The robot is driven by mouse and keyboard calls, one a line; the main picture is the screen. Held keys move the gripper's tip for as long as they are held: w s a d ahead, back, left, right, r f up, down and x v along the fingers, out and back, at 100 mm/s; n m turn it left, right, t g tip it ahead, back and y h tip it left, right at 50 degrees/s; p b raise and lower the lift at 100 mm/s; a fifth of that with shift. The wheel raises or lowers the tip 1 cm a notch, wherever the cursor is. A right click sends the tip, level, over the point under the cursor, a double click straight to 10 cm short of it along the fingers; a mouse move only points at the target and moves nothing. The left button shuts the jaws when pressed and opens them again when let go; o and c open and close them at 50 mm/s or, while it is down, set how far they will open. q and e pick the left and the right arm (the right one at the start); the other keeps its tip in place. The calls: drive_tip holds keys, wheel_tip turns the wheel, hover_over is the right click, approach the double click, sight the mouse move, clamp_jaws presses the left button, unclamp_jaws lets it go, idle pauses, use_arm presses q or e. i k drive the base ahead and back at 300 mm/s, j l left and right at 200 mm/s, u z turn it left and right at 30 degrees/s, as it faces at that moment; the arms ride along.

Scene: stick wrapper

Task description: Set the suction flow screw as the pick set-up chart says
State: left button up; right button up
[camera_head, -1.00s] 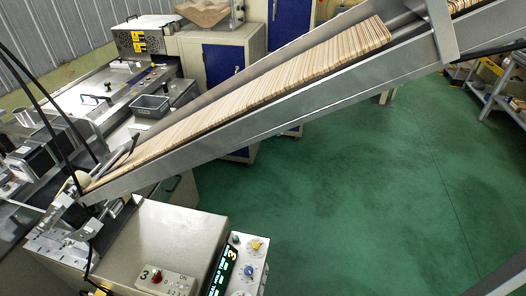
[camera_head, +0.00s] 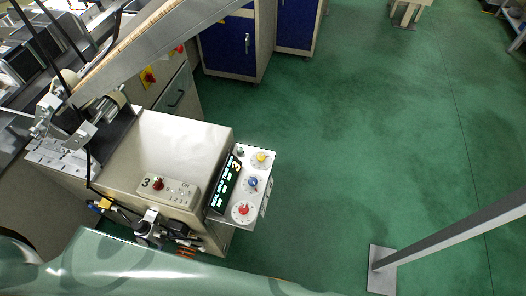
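No suction flow screw can be made out with certainty. Small metal and black fittings (camera_head: 148,222) sit at the front of the steel cabinet (camera_head: 180,140), too small to tell if a screw is among them. No set-up chart can be picked out. A slanted control panel (camera_head: 268,172) on the cabinet's right side carries a yellow knob (camera_head: 261,158), a blue knob (camera_head: 252,183) and a red knob (camera_head: 243,208). Neither of my grippers is in view.
The sloping chute (camera_head: 170,42) crosses the upper left. A grey post with a square foot (camera_head: 382,270) stands at lower right. The green floor (camera_head: 350,130) between is clear.

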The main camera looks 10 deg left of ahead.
sight(261, 157)
drive_tip(key=l+u, duration=0.7)
drive_tip(key=l, duration=0.15)
drive_tip(key=k+l+u, duration=0.15)
drive_tip(key=l+u, duration=0.25)
drive_tip(key=k+l+u, duration=0.15)
drive_tip(key=l+u, duration=0.2)
